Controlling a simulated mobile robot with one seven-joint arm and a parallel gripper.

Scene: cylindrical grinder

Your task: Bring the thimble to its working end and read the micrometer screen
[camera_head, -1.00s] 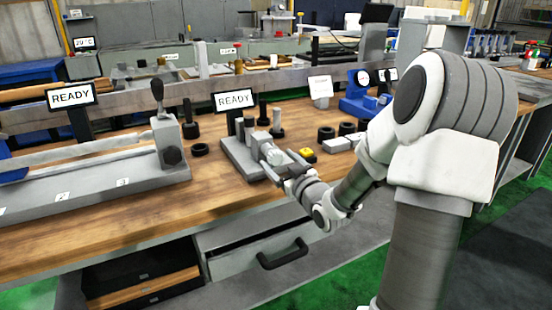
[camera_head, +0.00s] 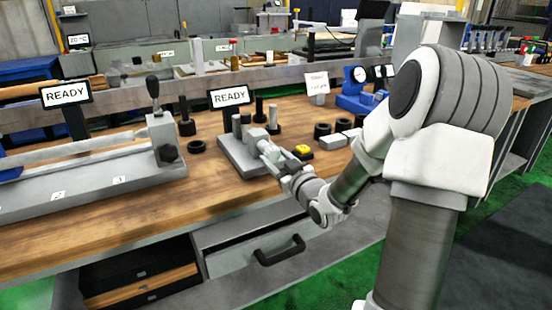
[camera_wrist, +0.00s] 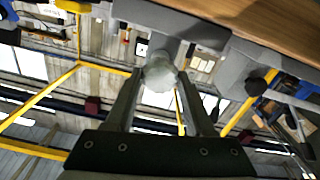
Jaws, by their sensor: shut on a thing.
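The micrometer stands on a grey base (camera_head: 228,153) on the wooden bench. Its pale round thimble (camera_head: 258,137) points toward my arm. My gripper (camera_head: 267,148) is at the thimble and shut on it. In the wrist view the thimble (camera_wrist: 159,72) sits between the two fingertips of my gripper (camera_wrist: 158,82), one on each side. The micrometer screen (camera_head: 230,97) behind the base reads READY. The fingers hide part of the thimble, and its scale cannot be read.
A yellow button (camera_head: 303,149) and several dark rings (camera_head: 322,130) lie right of the micrometer. A long grey fixture with a lever (camera_head: 154,95) and another READY screen (camera_head: 66,94) stand left. A drawer with a black handle (camera_head: 279,250) is below the bench edge.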

